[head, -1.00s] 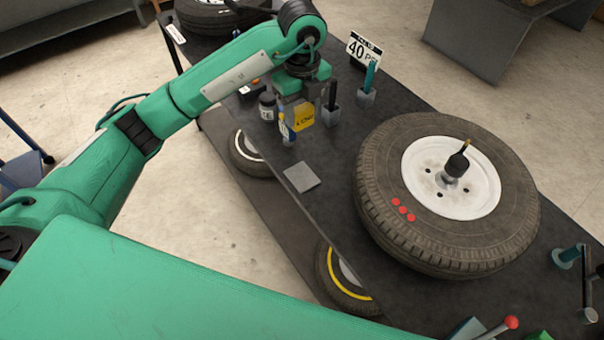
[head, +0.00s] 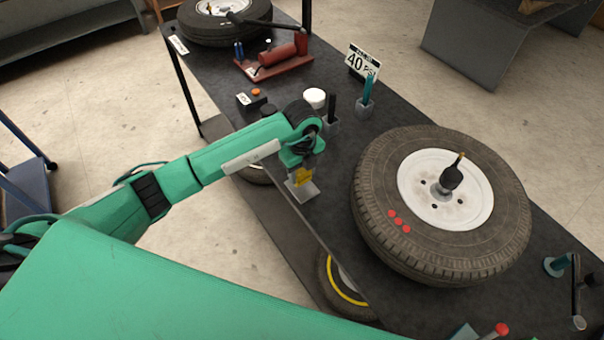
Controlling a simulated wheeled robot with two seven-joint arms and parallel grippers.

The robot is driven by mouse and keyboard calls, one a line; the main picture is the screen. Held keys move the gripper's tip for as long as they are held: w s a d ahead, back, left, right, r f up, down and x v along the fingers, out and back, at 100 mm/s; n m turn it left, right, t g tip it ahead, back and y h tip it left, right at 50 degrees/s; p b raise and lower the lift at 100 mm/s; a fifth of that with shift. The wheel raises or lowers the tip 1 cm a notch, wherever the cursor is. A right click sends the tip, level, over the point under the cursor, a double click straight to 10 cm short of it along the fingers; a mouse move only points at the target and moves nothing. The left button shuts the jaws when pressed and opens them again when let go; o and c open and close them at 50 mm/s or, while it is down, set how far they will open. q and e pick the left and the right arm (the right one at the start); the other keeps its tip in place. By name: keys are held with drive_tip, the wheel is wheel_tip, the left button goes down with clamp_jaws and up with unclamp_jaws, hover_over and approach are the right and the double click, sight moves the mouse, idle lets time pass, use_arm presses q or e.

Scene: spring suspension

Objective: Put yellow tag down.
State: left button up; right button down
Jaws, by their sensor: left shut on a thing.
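The yellow tag (head: 304,177) is in my left gripper (head: 302,170), which points down and is shut on it. The tag is over a small grey square pad (head: 303,191) near the left edge of the dark table. I cannot tell whether the tag touches the pad. The gripper and wrist partly hide the tag. My right gripper is not in the head view.
A large tyre with a white rim (head: 430,205) lies right of the pad. A grey holder with a teal handle (head: 365,105), a 40 sign (head: 363,62), a white-topped container (head: 315,97) and a red tool (head: 277,57) stand farther back.

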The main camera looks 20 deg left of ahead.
use_arm(q)
wheel_tip(320, 180, down, 2)
drive_tip(key=shift+f, duration=0.3)
drive_tip(key=shift+f, duration=0.2)
drive_tip(key=o, duration=0.9)
drive_tip(key=shift+o, duration=0.2)
drive_tip(key=shift+r, duration=0.1)
